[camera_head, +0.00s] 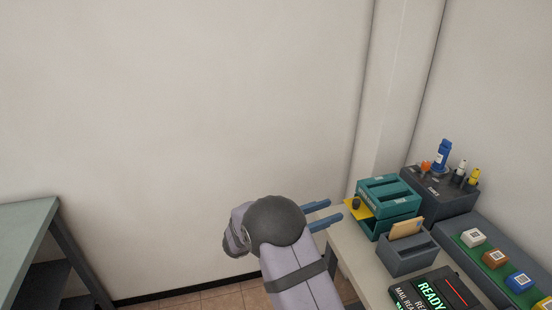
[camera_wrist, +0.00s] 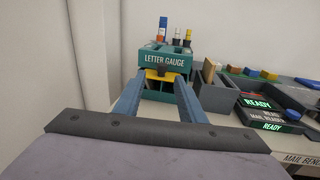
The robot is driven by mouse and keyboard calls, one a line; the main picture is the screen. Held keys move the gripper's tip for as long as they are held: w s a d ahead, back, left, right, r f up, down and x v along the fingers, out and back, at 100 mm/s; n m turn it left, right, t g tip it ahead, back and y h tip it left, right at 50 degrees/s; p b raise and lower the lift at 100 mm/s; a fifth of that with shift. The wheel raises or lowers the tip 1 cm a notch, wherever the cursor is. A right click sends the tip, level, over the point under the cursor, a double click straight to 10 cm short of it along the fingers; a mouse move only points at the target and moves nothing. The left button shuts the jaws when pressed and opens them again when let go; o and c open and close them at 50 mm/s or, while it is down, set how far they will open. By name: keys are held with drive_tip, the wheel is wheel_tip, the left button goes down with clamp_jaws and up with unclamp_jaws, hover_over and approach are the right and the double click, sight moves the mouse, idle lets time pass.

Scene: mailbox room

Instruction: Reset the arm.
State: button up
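My gripper (camera_head: 334,210) reaches toward the bench from its left side, its two blue fingers apart with nothing between them. In the wrist view my gripper (camera_wrist: 160,80) is also open, its fingers pointing at the teal letter gauge (camera_wrist: 182,59). The letter gauge (camera_head: 397,190) stands on the bench with a yellow plate (camera_head: 358,211) sticking out of its near side. A dark knob (camera_head: 356,202) sits on that plate. In the wrist view the plate (camera_wrist: 152,75) shows between the fingertips, beyond them; the fingertips look apart from it in the head view.
A grey bin (camera_head: 407,258) holding envelopes stands beside the gauge, with a READY display (camera_head: 431,294) in front. Behind is a dark holder (camera_head: 437,193) with bottles; coloured blocks line a rail (camera_head: 484,258) at right. A separate table (camera_head: 22,237) stands far left. The space between is clear.

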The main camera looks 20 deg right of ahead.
drive_tip(key=s+a+f+m+g+y+p, duration=0.1)
drive_tip(key=s+a+m+g+y+p, duration=0.15)
drive_tip(key=s+m+y, duration=0.45)
drive_tip(key=s+a+m+g+y+p, duration=0.1)
drive_tip(key=s+m+g+y+p, duration=0.25)
drive_tip(key=s, duration=0.75)
drive_tip(key=s+a+r+m+t+y+p, duration=0.1)
drive_tip(key=s+a+m+t+y+p, duration=0.1)
drive_tip(key=s+a+m+y, duration=0.3)
drive_tip(key=s+a+m+t+y+p, duration=0.15)
drive_tip(key=a+m, duration=0.25)
drive_tip(key=a, duration=0.4)
drive_tip(key=shift+y, duration=0.4)
drive_tip(key=f+b, duration=0.4)
drive_tip(key=f, duration=0.1)
drive_tip(key=shift+w+d+b, duration=0.1)
drive_tip(key=shift+d+b, duration=0.15)
drive_tip(key=shift+b, duration=0.15)
drive_tip(key=shift+f, duration=0.1)
wheel_tip(320, 180, down, 25)
drive_tip(key=b, duration=2.5)
